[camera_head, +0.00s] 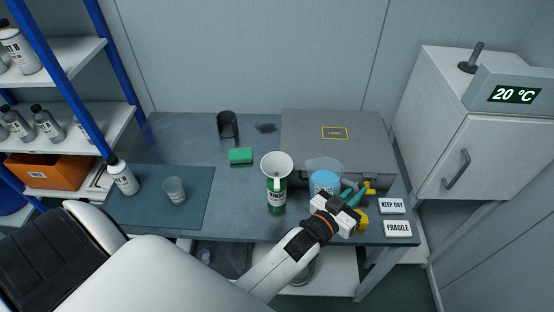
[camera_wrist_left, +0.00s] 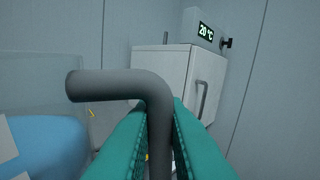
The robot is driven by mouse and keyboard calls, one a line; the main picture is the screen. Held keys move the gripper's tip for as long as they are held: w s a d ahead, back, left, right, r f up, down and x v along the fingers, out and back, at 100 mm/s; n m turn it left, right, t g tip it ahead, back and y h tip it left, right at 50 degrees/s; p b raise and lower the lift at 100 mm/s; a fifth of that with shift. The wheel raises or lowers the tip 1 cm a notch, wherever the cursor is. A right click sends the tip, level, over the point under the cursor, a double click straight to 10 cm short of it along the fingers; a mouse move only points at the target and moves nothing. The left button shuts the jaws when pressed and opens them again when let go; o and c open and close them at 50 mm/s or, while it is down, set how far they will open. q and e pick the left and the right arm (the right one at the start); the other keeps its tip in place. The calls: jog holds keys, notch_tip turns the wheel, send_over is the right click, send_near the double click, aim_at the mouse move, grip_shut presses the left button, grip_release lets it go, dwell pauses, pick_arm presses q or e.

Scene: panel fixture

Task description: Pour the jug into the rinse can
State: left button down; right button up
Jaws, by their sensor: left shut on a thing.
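The jug (camera_head: 323,181) is clear with blue liquid in it and looks about upright. It stands or hangs just right of the rinse can; I cannot tell if its base touches the table. The rinse can (camera_head: 277,196) is green with a white label and a wide white funnel (camera_head: 277,165) in its top. My left gripper (camera_head: 351,194) is shut on the jug's grey handle (camera_wrist_left: 122,86), which runs between its teal fingers in the left wrist view. The jug's blue liquid (camera_wrist_left: 45,148) shows there at the left. My right gripper is not in view.
A grey case (camera_head: 335,135) lies behind the jug. A green sponge (camera_head: 241,156), a dark cup (camera_head: 228,124), a clear beaker (camera_head: 175,190) and a white bottle (camera_head: 122,177) stand further left. "Keep dry" (camera_head: 392,206) and "fragile" (camera_head: 398,228) signs lie at the right edge.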

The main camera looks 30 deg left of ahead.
aim_at(341, 177)
pick_arm(q)
jog(key=shift+s+a+r+n, duration=0.1)
jog(key=shift+a+r+n, duration=0.4)
jog(key=shift+r, duration=0.15)
jog(key=shift+a+r+n+t, duration=0.3)
jog(key=shift+a+r+n, duration=0.25)
jog(key=shift+n, duration=0.25)
jog(key=shift+a+r+n, duration=0.3)
jog(key=shift+a+n, duration=0.2)
jog(key=shift+a+r, duration=0.2)
jog(key=shift+a, duration=0.1)
jog(key=shift+n, duration=0.3)
jog(key=shift+w+a, duration=0.1)
jog(key=shift+w, duration=0.1)
jog(key=shift+a+r, duration=0.1)
jog(key=shift+s+a+n+b, duration=0.15)
jog(key=shift+a+n+b, duration=0.05)
jog(key=shift+n+b, duration=0.1)
jog(key=shift+r, duration=0.1)
